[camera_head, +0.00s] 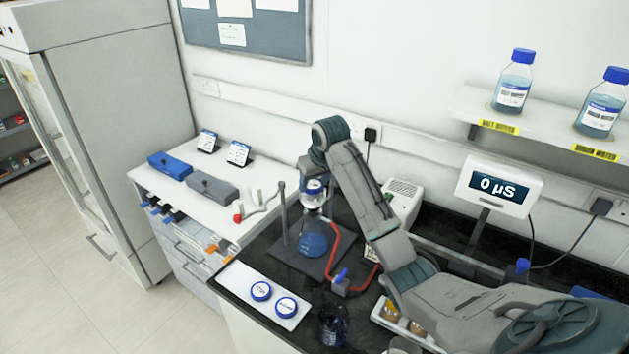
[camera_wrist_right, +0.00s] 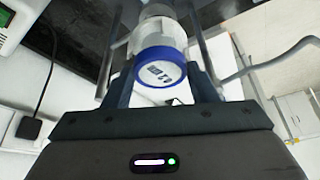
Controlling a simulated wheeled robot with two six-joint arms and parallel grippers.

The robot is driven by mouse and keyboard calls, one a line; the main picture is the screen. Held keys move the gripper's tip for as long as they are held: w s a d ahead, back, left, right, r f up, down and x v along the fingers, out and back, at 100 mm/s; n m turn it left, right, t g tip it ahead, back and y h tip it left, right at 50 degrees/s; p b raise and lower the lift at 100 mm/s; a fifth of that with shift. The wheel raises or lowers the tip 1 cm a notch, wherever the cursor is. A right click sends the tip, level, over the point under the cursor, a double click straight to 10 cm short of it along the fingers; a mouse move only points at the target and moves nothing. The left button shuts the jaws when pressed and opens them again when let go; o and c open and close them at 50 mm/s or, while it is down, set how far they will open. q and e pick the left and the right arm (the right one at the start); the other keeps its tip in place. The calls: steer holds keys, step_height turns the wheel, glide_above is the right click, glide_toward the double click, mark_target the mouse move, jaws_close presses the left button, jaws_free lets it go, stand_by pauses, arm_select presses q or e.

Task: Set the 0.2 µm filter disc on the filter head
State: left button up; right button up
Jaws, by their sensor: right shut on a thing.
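My right gripper (camera_head: 311,172) reaches down over the glass filter flask (camera_head: 313,240), which holds blue liquid. It is shut on a blue-rimmed disc with a white label, and in the right wrist view the disc (camera_wrist_right: 160,72) sits between the fingers (camera_wrist_right: 162,85). The print on it is too small to read as 0.2 µm. The clear filter head (camera_head: 313,201) is just below the disc, and I cannot tell whether the two touch. Two similar blue-rimmed discs (camera_head: 261,291) (camera_head: 286,307) lie on a white tray (camera_head: 244,276). My left gripper is not in view.
A metal stand (camera_head: 284,210) and a red hose (camera_head: 334,262) are beside the flask. A meter reading 0 µS (camera_head: 499,188) stands at right. Two blue-capped bottles (camera_head: 513,85) (camera_head: 601,105) are on a shelf. Blue and grey boxes (camera_head: 170,166) (camera_head: 212,187) rest on the white counter.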

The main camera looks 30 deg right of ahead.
steer(key=shift+f, duration=0.55)
stand_by(0.4)
steer(key=shift+s+f, duration=0.1)
steer(key=shift+f, duration=0.1)
